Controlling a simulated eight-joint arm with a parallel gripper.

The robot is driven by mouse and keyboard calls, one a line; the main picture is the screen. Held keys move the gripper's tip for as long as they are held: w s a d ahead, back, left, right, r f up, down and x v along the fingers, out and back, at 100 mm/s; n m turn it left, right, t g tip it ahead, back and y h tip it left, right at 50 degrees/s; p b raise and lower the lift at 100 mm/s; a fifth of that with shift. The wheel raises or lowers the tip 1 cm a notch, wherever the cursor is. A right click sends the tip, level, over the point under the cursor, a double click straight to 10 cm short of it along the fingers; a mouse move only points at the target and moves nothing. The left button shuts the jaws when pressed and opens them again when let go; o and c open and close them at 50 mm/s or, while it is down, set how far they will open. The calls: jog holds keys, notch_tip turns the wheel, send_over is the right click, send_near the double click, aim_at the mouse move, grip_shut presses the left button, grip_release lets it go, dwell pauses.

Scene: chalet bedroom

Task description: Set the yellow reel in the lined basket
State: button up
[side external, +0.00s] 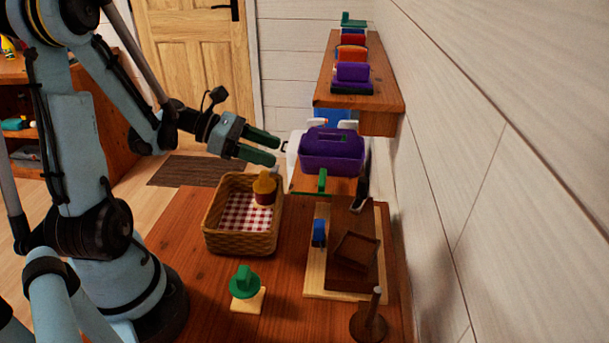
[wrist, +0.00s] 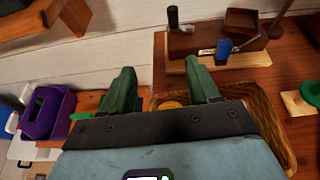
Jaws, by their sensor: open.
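The lined basket (side external: 212,232) is a wicker tray with a red-and-white checked cloth, on the wooden table. A reel with a yellow top and dark red body (side external: 264,187) stands inside it, near its far right corner; I take it for the yellow reel. My gripper (side external: 276,150) is open and empty, above and beyond the basket's far edge, apart from the reel. In the wrist view, the yellow top (wrist: 170,104) shows between the fingers, mostly hidden by the gripper body. The basket rim (wrist: 272,112) shows at right there.
A green-topped piece on a pale block (side external: 246,283) stands in front of the basket. A board with a dark tray (side external: 355,250) and blue piece (side external: 319,233) lies at right, near a peg stand (side external: 369,322). A purple caddy (side external: 332,150) and loaded wall shelf (side external: 385,88) are beyond.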

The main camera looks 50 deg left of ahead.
jog(key=v, duration=0.6)
jog(key=d+m+g+y, duration=0.3)
jog(key=d+m+y, duration=0.5)
jog(key=m, duration=1.9)
jog(key=w+d, duration=0.1)
jog(key=d, duration=0.5)
jog(key=shift+d+f+m+y, duration=0.2)
jog(key=shift+m+y, duration=0.2)
